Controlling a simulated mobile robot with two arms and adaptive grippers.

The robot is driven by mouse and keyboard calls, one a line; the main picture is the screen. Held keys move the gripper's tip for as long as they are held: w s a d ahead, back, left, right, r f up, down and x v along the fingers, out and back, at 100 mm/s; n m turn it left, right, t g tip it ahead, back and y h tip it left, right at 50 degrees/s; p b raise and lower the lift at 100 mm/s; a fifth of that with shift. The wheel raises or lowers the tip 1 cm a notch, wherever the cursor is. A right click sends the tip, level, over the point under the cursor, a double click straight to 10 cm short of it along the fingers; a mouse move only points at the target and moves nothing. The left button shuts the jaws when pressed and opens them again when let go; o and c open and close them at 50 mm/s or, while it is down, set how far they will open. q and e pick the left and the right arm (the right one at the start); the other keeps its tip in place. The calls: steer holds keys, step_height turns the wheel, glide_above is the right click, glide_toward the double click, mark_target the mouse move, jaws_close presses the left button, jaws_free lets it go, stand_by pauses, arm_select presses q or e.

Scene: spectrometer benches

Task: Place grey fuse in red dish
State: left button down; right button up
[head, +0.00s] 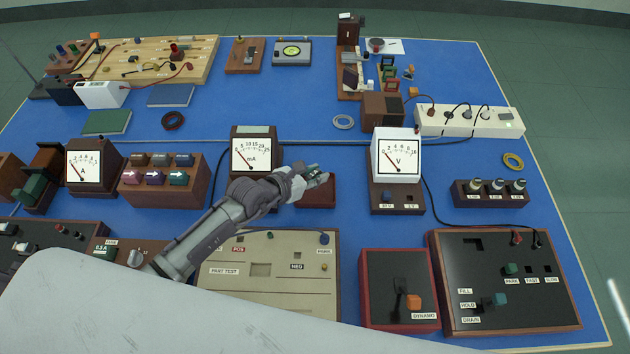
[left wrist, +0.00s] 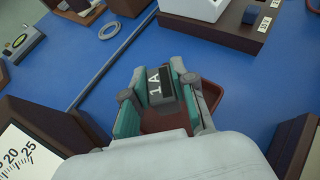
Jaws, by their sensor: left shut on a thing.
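My left gripper (head: 318,176) reaches in from the lower left and is over the red dish (head: 318,195) in the middle of the bench. In the left wrist view the gripper (left wrist: 158,88) has its teal-padded fingers shut on a dark grey fuse (left wrist: 155,92) marked "1 A". The red dish (left wrist: 212,93) shows behind and below the fingers there, partly hidden by them. I cannot tell whether the fuse touches the dish. My right gripper is in neither view.
The mA meter (head: 254,150) stands close left of the dish and the V meter (head: 396,157) to its right. A beige part-test panel (head: 215,294) lies in front. A grey ring (head: 344,121) lies behind. Blue mat is bare between the dish and the ring.

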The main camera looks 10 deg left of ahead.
arm_select(q)
step_height(320, 180, down, 4)
steer(key=shift+a+r, duration=0.1)
steer(key=shift+r, duration=0.15)
steer(key=shift+f, duration=0.35)
steer(key=c, duration=0.9)
jaws_free()
steer(key=shift+c, duration=0.2)
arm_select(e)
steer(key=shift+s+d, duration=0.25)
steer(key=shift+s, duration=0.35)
arm_select(q)
steer(key=shift+r, duration=0.1)
steer(key=shift+r, duration=0.2)
steer(key=v, duration=1)
steer(key=shift+s, duration=0.3)
steer(key=shift+v, duration=0.8)
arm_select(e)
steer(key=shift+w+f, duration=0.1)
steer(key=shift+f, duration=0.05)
